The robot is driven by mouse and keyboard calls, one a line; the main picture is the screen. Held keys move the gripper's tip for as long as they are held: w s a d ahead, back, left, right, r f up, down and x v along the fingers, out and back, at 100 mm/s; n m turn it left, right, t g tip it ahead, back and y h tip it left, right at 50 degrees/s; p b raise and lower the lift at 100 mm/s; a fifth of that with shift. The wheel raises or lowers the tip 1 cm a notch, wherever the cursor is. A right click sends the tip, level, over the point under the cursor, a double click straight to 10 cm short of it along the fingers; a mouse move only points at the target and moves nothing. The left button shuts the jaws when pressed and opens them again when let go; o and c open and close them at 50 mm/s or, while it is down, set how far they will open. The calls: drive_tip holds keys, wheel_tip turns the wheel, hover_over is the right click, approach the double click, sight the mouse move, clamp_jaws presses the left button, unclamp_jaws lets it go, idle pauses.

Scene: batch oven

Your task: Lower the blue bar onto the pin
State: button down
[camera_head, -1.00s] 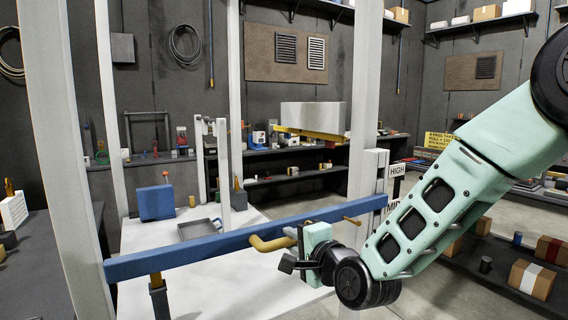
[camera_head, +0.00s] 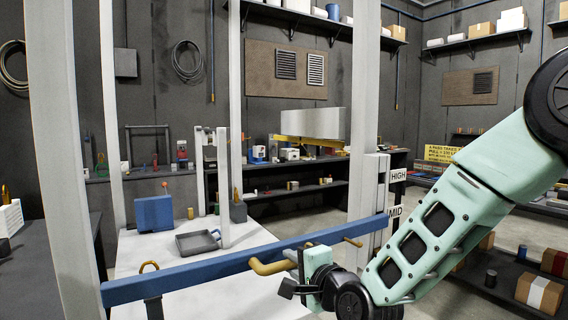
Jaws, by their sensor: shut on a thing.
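The long blue bar (camera_head: 205,269) spans the view from the lower left up to the white post with level labels at right, nearly level. My gripper (camera_head: 298,268) is shut on the yellow handle (camera_head: 268,267) on the bar's near side. A short yellow peg (camera_head: 352,241) sticks out near the bar's right end. At the left, a yellow loop (camera_head: 149,265) shows just above the bar, and a dark upright (camera_head: 153,309) stands below it. I cannot tell whether the bar touches either. Which part is the pin is unclear.
White posts stand at left (camera_head: 62,150) and right (camera_head: 364,90), the right one beside HIGH (camera_head: 398,175) and MID (camera_head: 395,211) labels. Behind the bar, a white table (camera_head: 135,253) holds a blue box (camera_head: 154,213) and a grey tray (camera_head: 182,250).

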wheel_tip(320, 180, down, 8)
drive_tip(key=b, duration=0.6)
drive_tip(key=shift+r, duration=0.2)
drive_tip(key=c, duration=1)
unclamp_jaws()
drive_tip(key=shift+r, duration=0.1)
drive_tip(key=shift+s, duration=0.1)
drive_tip(key=v, duration=0.8)
idle(0.3)
drive_tip(key=s+d+f+n+g+h, duration=0.2)
drive_tip(key=s+f+n+g+h, duration=0.15)
drive_tip(key=s+n+g, duration=0.55)
drive_tip(key=s+d+n+g+h, duration=0.1)
drive_tip(key=s+d+n, duration=0.2)
drive_tip(key=s, duration=0.3)
drive_tip(key=s+d+n+g+h+p, duration=0.1)
drive_tip(key=s+d+n+g+h, duration=0.1)
drive_tip(key=s, duration=0.4)
drive_tip(key=s+d+n+g+h+p, duration=0.1)
drive_tip(key=s+d+n+h, duration=0.1)
drive_tip(key=s+d+n, duration=0.2)
drive_tip(key=s, duration=0.2)
drive_tip(key=shift+s+d+n, duration=0.3)
drive_tip(key=shift+d+n, duration=0.1)
